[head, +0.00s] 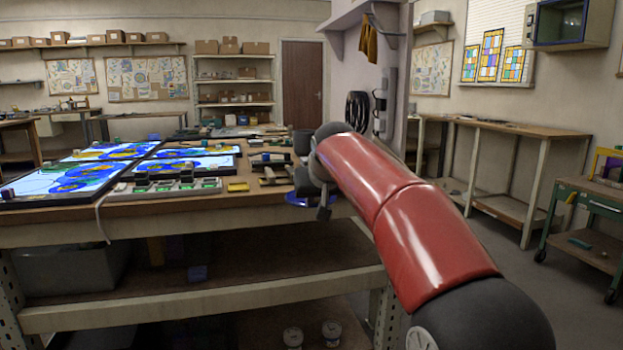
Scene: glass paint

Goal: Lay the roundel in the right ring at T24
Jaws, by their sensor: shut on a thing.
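My gripper (322,212) hangs at the end of my red arm, by the right front corner of the workbench. It is shut on a blue roundel (299,200), a flat disc that shows partly at its left, near the bench edge. The dark wrist hides the rest of the roundel and the exact grip. Glass panels with blue, white and yellow patterns lie on the bench at the left: a near-left one (60,184), a far one (112,151) and a right one (193,161). Round ring shapes show in them. I cannot read any T24 label.
A grey compartment tray (165,190) lies at the bench's front edge, with a yellow block (238,187) beside it. Tools and dark blocks crowd the bench (200,208) between the panels and my gripper. A grey post (384,90) stands behind my arm.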

